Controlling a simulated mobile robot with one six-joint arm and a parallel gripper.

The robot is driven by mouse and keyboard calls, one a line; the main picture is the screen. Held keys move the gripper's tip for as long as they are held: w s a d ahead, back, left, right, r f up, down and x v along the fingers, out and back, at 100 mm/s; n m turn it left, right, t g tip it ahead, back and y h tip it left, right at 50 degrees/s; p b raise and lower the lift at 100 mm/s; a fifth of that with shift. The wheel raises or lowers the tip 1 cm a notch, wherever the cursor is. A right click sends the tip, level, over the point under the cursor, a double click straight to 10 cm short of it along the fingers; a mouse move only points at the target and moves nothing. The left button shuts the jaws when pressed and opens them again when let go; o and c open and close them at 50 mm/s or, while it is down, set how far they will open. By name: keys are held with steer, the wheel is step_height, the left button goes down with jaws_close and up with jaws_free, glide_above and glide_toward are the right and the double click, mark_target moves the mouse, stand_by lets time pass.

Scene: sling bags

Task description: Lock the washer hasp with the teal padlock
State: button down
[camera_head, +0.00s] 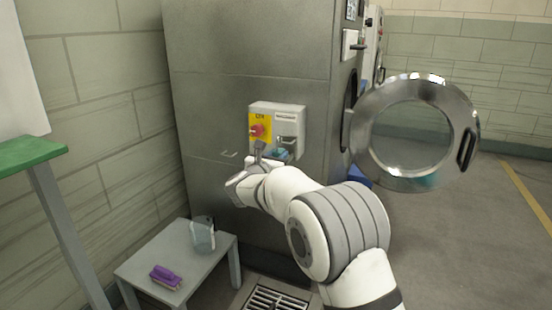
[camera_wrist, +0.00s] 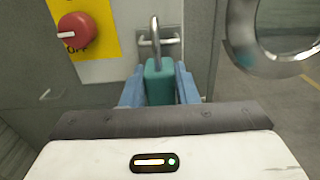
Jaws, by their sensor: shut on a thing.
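The teal padlock (camera_wrist: 159,84) is held upright between the two blue fingers of my gripper (camera_wrist: 160,92), its metal shackle pointing up. In the wrist view the shackle overlaps the metal hasp (camera_wrist: 172,38) on the panel; I cannot tell whether it passes through the hasp. In the head view the hasp (camera_head: 287,141) sits on the right part of the white switch box, and the padlock (camera_head: 280,154) shows just below it. My gripper (camera_head: 276,156) is shut on the padlock in front of the box, partly hidden by my arm.
A red rotary switch (camera_head: 257,130) on a yellow plate is left of the hasp. The round washer door (camera_head: 364,150) stands open at the right. A low grey table (camera_head: 205,266) at lower left bears a purple brush (camera_head: 166,277) and a clear container (camera_head: 202,235). A floor drain (camera_head: 277,300) lies below.

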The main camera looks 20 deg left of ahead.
steer(key=shift+w+d, duration=0.2)
steer(key=shift+w, duration=1.95)
steer(key=shift+w, duration=0.1)
steer(key=shift+f+b, duration=0.15)
steer(key=shift+b, duration=0.35)
steer(key=shift+c, duration=2.1)
jaws_free()
steer(key=shift+s+a+f+b, duration=0.1)
steer(key=shift+s+b, duration=0.9)
steer(key=shift+s, duration=0.25)
steer(key=shift+s+a+b, duration=0.1)
steer(key=shift+s+b, duration=0.85)
steer(key=shift+s, duration=0.25)
steer(key=shift+s+a, duration=0.1)
steer(key=shift+s, duration=1)
